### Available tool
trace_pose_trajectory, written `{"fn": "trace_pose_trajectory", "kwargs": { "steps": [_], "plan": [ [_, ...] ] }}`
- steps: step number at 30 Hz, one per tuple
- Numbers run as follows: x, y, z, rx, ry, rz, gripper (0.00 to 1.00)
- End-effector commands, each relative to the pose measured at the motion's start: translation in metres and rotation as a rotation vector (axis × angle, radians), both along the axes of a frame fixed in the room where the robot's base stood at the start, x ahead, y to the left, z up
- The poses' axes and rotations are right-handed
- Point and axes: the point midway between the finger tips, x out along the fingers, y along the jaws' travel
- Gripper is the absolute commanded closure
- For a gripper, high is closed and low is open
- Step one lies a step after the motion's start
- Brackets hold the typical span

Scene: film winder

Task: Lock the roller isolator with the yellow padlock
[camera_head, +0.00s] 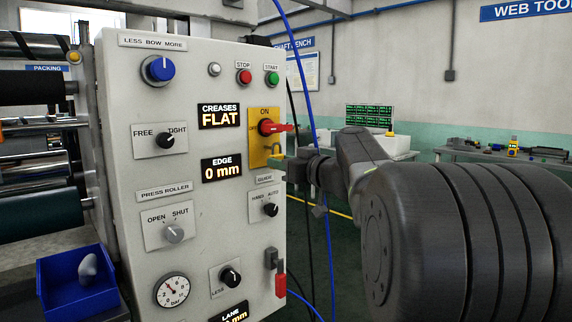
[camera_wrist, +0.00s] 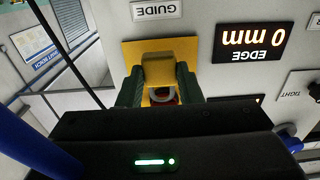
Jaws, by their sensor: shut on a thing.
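The yellow isolator plate (camera_head: 256,151) is on the right side of the control panel, marked ON at its top and OFF at its left. Its red handle (camera_head: 278,127) lies roughly level, with its tip to the right. My gripper (camera_head: 291,158) is just below the handle at the plate's lower right. In the wrist view my gripper (camera_wrist: 158,88) has its dark green fingers shut on the yellow padlock (camera_wrist: 158,68), in front of the plate. The grey shackle (camera_wrist: 162,97) points towards the red handle. Whether the shackle passes through anything cannot be told.
The grey control panel (camera_head: 210,60) carries knobs, buttons and displays close around the isolator. A blue bin (camera_head: 75,290) is at lower left, beside the rollers. Blue and black cables (camera_head: 306,90) hang along the panel's right edge. Benches (camera_head: 470,152) stand far right.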

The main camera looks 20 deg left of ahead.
Motion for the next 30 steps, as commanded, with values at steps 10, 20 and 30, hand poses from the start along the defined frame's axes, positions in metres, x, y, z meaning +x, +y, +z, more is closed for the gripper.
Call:
{"fn": "trace_pose_trajectory", "kwargs": {
  "steps": [10,20,30],
  "plan": [
    [0.004,0.012,0.0,0.001,0.001,0.002,0.92],
    [0.005,0.014,0.0,0.001,0.001,0.0,0.92],
    [0.005,0.014,-0.002,0.001,0.0,0.0,0.92]
  ]
}}
